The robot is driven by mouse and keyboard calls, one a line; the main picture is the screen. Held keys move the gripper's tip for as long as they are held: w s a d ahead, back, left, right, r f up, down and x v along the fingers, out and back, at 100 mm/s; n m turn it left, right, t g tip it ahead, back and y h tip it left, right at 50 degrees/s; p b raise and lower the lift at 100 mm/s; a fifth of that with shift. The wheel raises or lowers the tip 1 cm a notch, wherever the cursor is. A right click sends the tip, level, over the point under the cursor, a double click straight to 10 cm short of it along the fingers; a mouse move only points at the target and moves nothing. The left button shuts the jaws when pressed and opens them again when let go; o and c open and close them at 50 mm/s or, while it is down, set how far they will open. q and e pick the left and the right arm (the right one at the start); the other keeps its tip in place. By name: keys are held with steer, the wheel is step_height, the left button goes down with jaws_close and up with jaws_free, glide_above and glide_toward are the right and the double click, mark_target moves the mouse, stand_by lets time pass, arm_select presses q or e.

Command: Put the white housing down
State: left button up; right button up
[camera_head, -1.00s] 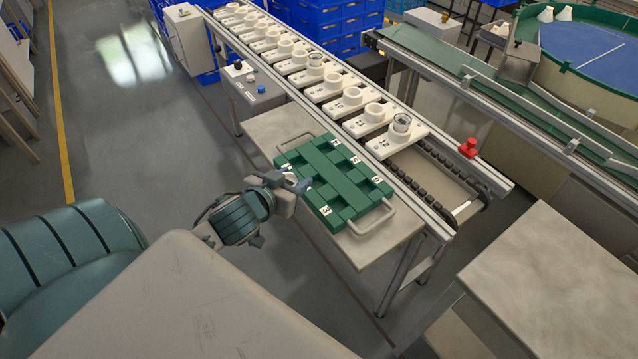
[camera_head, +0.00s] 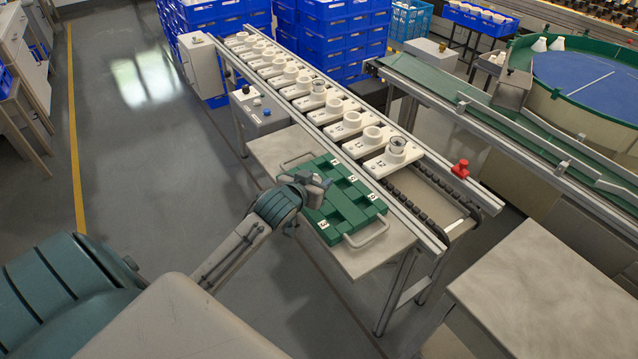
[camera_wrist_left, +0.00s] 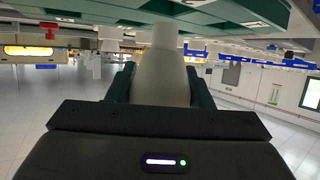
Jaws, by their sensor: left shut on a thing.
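The white housing (camera_wrist_left: 163,75) is a pale, bell-shaped piece with a narrower neck at its top in the left wrist view. It sits between the two dark fingers of my left gripper (camera_wrist_left: 160,88), which is shut on it. In the head view my left gripper (camera_head: 317,187) is over the left part of the green tray (camera_head: 345,207). The housing is mostly hidden by the gripper there, and I cannot tell whether it touches the tray. My right gripper is not in view.
The tray has metal handles and small white labels, and lies on a pale table (camera_head: 370,262). Behind it a conveyor (camera_head: 420,203) carries several white sockets (camera_head: 352,122). A red button (camera_head: 460,169) is on its rail.

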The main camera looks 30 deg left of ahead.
arm_select(q)
steer(key=shift+x, duration=0.9)
steer(key=shift+f+p, duration=0.35)
steer(key=shift+f, duration=1.35)
steer(key=o, duration=0.9)
steer(key=shift+o, duration=0.2)
steer(key=shift+r, duration=0.1)
steer(key=shift+r, duration=0.1)
steer(key=b+v, duration=0.1)
steer(key=v, duration=1.1)
steer(key=shift+w, duration=0.1)
